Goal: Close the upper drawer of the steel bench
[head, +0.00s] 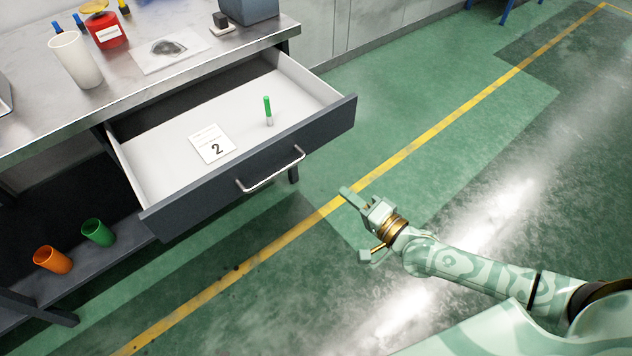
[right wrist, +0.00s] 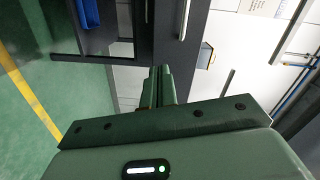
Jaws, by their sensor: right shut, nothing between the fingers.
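The upper drawer (head: 262,163) of the steel bench (head: 150,85) is pulled well out in the head view. It has a dark front and a bar handle (head: 271,172). Inside it are a card marked 2 (head: 212,144) and a small green-topped tube (head: 267,110). My right gripper (head: 345,193) is shut and empty, in front of and to the right of the handle, apart from it in the head view. In the right wrist view the shut fingers (right wrist: 161,72) point toward a dark panel with a bar handle (right wrist: 184,20). My left gripper is not in view.
On the bench top stand a white cup (head: 76,60), a red container (head: 104,30) and a dark box (head: 248,10). An orange cup (head: 52,260) and a green cup (head: 98,233) are on the lower shelf. The green floor in front of the drawer is clear.

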